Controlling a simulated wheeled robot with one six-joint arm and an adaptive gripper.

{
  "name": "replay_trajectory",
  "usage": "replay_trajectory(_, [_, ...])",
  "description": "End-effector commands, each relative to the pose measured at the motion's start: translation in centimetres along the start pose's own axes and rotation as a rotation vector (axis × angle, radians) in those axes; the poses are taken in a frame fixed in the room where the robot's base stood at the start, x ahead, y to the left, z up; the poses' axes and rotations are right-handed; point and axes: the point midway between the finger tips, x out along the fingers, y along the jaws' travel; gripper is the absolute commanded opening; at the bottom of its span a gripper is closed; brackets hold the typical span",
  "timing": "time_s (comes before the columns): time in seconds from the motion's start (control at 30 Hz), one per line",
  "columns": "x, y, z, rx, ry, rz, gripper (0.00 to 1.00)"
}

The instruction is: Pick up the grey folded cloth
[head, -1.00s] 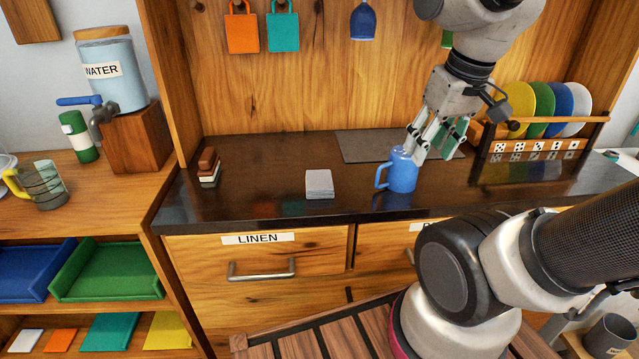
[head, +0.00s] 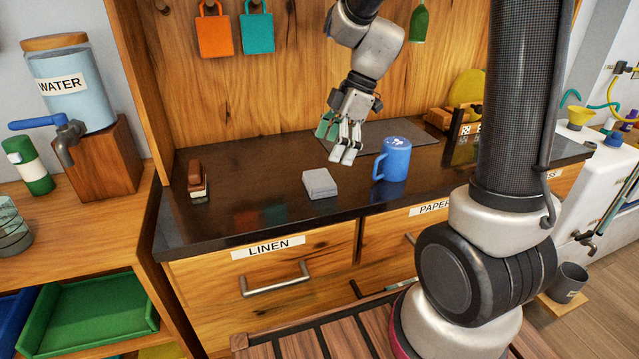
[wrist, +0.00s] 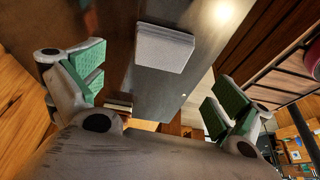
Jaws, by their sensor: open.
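The grey folded cloth (head: 320,184) lies flat on the dark counter (head: 255,215), left of a blue mug (head: 393,160). My gripper (head: 341,156) is open and empty, above the counter and a little behind and to the right of the cloth. In the wrist view the cloth (wrist: 165,48) shows ahead of the green-padded fingers, beyond them and apart from them. Nothing hides the cloth in either view.
The blue mug stands close to the right of the cloth. A small brown-and-white stacked item (head: 197,180) sits at the counter's left. A dark mat (head: 400,139) lies at the back. The counter in front of the cloth is clear.

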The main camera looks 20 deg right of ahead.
Motion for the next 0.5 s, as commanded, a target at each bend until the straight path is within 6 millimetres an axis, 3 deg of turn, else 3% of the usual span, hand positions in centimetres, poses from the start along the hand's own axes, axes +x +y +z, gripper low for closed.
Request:
replay_trajectory(0.17, [1.2,-0.1,0.0,-0.058,-0.001,-0.003,1.0])
replay_trajectory(0.5, [6.1,-0.1,0.4,-0.054,-0.002,-0.005,1.0])
